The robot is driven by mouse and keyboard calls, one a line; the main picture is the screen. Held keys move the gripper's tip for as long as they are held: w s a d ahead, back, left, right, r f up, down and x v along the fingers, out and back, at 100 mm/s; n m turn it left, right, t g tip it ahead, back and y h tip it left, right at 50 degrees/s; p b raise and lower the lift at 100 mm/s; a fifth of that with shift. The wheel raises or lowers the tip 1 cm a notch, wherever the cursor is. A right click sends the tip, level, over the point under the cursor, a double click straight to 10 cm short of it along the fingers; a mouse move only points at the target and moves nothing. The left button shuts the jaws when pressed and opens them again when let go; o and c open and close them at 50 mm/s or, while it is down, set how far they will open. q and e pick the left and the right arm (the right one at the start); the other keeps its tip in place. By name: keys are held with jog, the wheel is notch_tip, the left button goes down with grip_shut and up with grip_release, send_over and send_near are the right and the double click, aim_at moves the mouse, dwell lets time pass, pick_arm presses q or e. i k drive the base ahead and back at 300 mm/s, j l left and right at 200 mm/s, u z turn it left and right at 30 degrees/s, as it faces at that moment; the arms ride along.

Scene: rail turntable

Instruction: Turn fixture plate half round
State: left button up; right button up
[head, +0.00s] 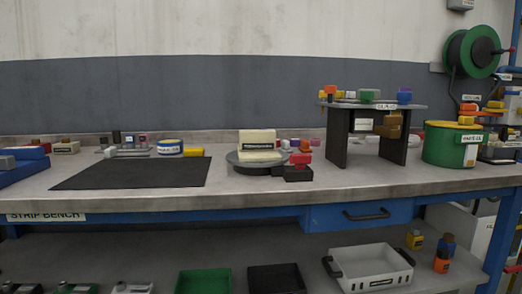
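A round grey plate (242,160) sits on a dark base near the middle of the bench, and I take it for the fixture plate. A cream block (256,140) with a dark label strip stands on it; the label is too small to read. A black block (298,174) with a red piece (303,158) on top sits at the plate's right front. I cannot tell whether it touches the plate. Neither of my grippers is in view.
A black mat (130,173) lies left of the plate on the bench (225,190). A raised grey shelf (338,104) with small coloured pieces stands at right, beside a green tub (440,148). A blue drawer (325,217) is under the bench. The bench front edge is clear.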

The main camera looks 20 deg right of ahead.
aim_at(256, 148)
jog(key=i+l+u, duration=0.1)
jog(key=l+u, duration=0.15)
jog(key=l, duration=0.5)
jog(key=i+l+u, duration=0.1)
jog(key=l+u, duration=0.15)
jog(key=l, duration=0.5)
